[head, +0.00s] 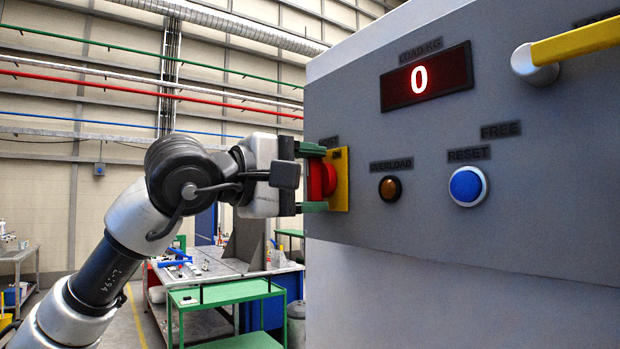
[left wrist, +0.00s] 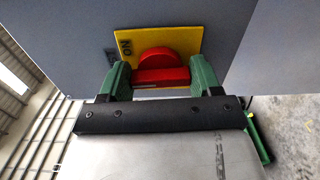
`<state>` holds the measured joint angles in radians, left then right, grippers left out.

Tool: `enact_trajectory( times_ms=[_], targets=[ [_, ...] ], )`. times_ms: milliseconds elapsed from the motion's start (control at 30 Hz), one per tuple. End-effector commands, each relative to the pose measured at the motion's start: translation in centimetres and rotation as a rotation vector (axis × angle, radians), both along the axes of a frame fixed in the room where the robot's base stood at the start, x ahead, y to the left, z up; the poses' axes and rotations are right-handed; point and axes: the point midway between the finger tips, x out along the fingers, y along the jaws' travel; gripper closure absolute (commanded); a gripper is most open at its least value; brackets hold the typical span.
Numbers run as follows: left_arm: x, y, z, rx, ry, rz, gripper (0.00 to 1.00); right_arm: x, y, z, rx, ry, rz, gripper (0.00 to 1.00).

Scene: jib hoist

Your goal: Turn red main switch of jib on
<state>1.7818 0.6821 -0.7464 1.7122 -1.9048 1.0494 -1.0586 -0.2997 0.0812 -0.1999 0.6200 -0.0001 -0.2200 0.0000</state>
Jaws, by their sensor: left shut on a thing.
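The red main switch (head: 322,179) sits on a yellow plate (head: 341,180) at the left end of the grey control panel (head: 400,140). In the left wrist view the red switch (left wrist: 161,75) shows a round body with a straight grip bar, and the yellow plate (left wrist: 185,42) bears the word ON at its left. My left gripper (head: 312,178) is shut on the switch's bar, with one green finger on each side, as the left wrist view (left wrist: 160,82) also shows. My right gripper is in neither view.
The panel also carries a load display (head: 426,77) reading 0, an amber overload lamp (head: 391,188), a blue reset button (head: 467,186) and a yellow handle (head: 575,45) at upper right. A green table (head: 225,292) and workbench stand behind at lower left.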

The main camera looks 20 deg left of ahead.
Motion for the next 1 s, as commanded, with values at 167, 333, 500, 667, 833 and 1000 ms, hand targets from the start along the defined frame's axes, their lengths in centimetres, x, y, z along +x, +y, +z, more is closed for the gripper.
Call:
enact_trajectory(
  times_ms=[167,333,500,667,833,1000],
  targets=[
    [-0.02,-0.04,-0.07,0.038,-0.03,-0.001,0.6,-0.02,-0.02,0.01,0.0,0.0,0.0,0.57],
    [-0.03,-0.05,-0.09,0.052,-0.039,-0.002,0.6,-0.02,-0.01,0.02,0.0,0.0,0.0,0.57],
    [-0.02,-0.06,-0.1,0.055,-0.042,-0.002,0.6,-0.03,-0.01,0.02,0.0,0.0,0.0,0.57],
    [-0.02,-0.07,-0.12,0.055,-0.042,-0.001,0.6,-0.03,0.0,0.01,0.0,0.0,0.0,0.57],
    [-0.01,-0.06,-0.12,0.054,-0.041,-0.001,0.15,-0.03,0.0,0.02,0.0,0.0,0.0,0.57],
    [-0.01,-0.04,-0.09,0.053,-0.04,-0.001,0.11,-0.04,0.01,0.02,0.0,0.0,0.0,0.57]
  ],
)
